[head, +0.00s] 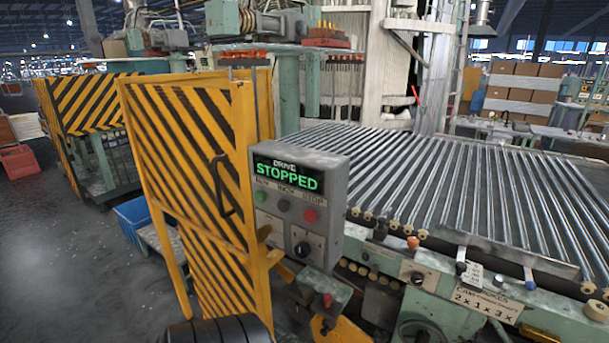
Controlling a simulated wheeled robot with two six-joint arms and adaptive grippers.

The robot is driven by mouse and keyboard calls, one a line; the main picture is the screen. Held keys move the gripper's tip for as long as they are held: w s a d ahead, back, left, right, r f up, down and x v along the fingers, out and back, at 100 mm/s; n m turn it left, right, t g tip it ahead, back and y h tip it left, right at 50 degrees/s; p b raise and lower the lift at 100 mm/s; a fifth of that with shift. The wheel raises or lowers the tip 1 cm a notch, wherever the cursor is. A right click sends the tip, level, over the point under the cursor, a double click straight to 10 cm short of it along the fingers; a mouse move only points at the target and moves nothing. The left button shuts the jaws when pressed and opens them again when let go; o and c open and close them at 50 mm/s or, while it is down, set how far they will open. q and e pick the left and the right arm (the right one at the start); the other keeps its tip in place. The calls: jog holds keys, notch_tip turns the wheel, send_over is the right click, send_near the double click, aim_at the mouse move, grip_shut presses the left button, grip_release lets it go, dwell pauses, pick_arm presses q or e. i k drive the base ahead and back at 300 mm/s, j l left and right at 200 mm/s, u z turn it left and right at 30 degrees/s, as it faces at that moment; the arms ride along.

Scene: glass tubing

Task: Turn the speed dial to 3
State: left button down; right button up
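A grey control box (335,185) stands right of the yellow-and-black striped gate. Its display (288,175) reads "DRIVE STOPPED" in green. Below are a green button (260,197), a dark button (283,205) and a red button (310,216). A black round dial (303,249) sits on a pale plate low on the box. Its scale and pointer are too small to read. Another pale plate to its left is partly hidden by a yellow part of the gate. I cannot tell which plate is marked for speed. Neither gripper shows in the head view.
The striped gate (190,150) stands close to the box's left side. A roller bed of glass tubes (460,190) lies to the right, above a green machine frame (450,300). A small box with a red knob (327,300) juts out below. Open floor (60,270) lies left.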

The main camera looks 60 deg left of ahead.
aim_at(302, 249)
jog(key=u, duration=2.1)
